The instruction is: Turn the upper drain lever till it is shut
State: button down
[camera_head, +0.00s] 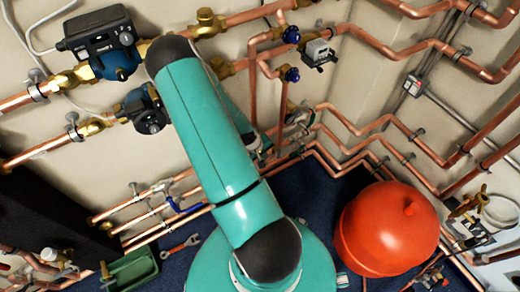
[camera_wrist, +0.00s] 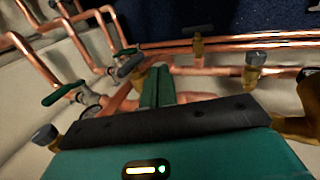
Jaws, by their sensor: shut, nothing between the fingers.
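In the wrist view my gripper (camera_wrist: 157,84) has its two green fingers together, with nothing between them. They point in among copper pipes. One green lever handle (camera_wrist: 62,93) lies left of the fingers, tilted, on a small valve. A second green lever handle (camera_wrist: 125,51) is just beyond and left of the fingertips, next to a grey knob (camera_wrist: 130,66). The fingertips seem apart from both handles, though the depth is hard to judge. I cannot tell which handle is the upper drain lever. In the head view my arm hides my gripper and most of this spot.
In the wrist view brass fittings (camera_wrist: 251,76) stand on a copper pipe to the right. In the head view a red tank (camera_head: 388,229) stands at the right, pumps (camera_head: 112,55) hang at upper left, and a blue lever (camera_head: 186,206) sits on the lower left pipes. Dark blue floor lies between.

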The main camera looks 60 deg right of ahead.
aim_at(278, 154)
jog(key=d, duration=0.1)
jog(key=s+d+f, duration=0.1)
jog(key=s+d, duration=0.1)
jog(key=d, duration=0.1)
jog(key=shift+f, duration=0.15)
jog(key=shift+w+d, duration=0.1)
jog(key=shift+w, duration=0.05)
dwell(0.4)
